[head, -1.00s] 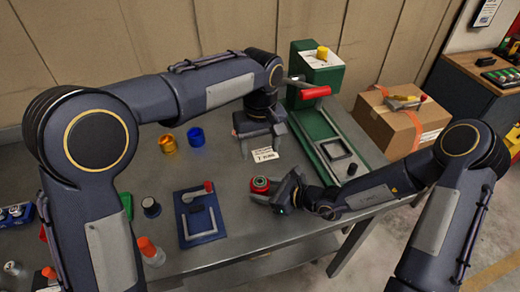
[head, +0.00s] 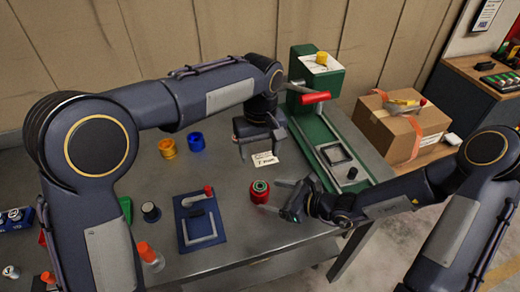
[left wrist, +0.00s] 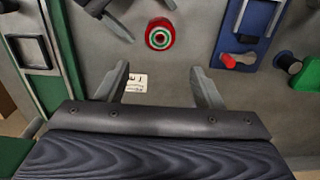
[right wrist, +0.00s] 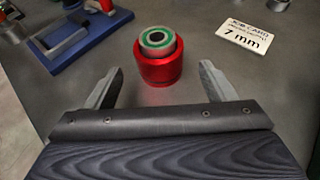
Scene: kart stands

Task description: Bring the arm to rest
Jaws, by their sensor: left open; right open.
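My left gripper (head: 259,154) is open and empty above the back middle of the bench, over a white job card (head: 265,159). The left wrist view shows its spread fingers (left wrist: 160,72) with the card between and below them. My right gripper (head: 275,196) is open, low over the bench, just right of a red cylinder (head: 260,197). In the right wrist view the fingers (right wrist: 160,70) are apart, and the upright red cylinder (right wrist: 158,70), with a green-ringed top, stands beyond the fingertips. The card there reads "7 mm" (right wrist: 231,37).
A green press (head: 317,100) with a red handle stands at the back right. A blue fixture board (head: 200,226) lies left of the red cylinder. Gold (head: 168,148) and blue (head: 196,142) rings sit behind it.

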